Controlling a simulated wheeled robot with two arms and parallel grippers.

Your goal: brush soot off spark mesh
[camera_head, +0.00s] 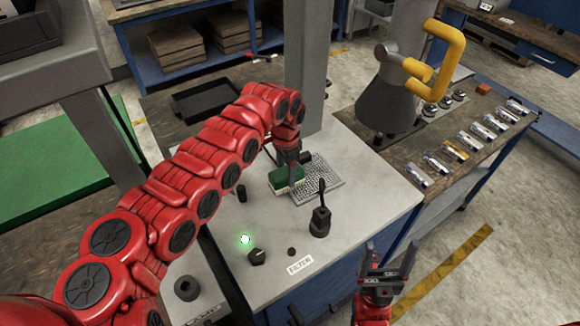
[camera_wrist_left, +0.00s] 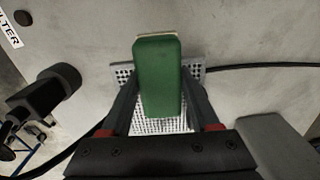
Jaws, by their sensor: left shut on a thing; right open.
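My left gripper (camera_head: 290,160) is shut on a green brush (camera_head: 281,180), a block with a pale underside. The brush is at the left side of the pale spark mesh (camera_head: 320,180), a perforated plate on the grey worktop. In the left wrist view the green brush (camera_wrist_left: 158,80) sits between the fingers, over the mesh (camera_wrist_left: 165,125), and hides part of it. I cannot tell whether it touches the mesh. No soot can be made out. My right gripper (camera_head: 385,262) is open and empty, in front of the worktop's right front edge.
A black device with an upright handle (camera_head: 320,220) stands just in front of the mesh. A green light (camera_head: 245,239), a black knob (camera_head: 257,256) and a FILTER label (camera_head: 300,265) are near the front edge. A large grey cone with a yellow handle (camera_head: 390,100) stands behind right.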

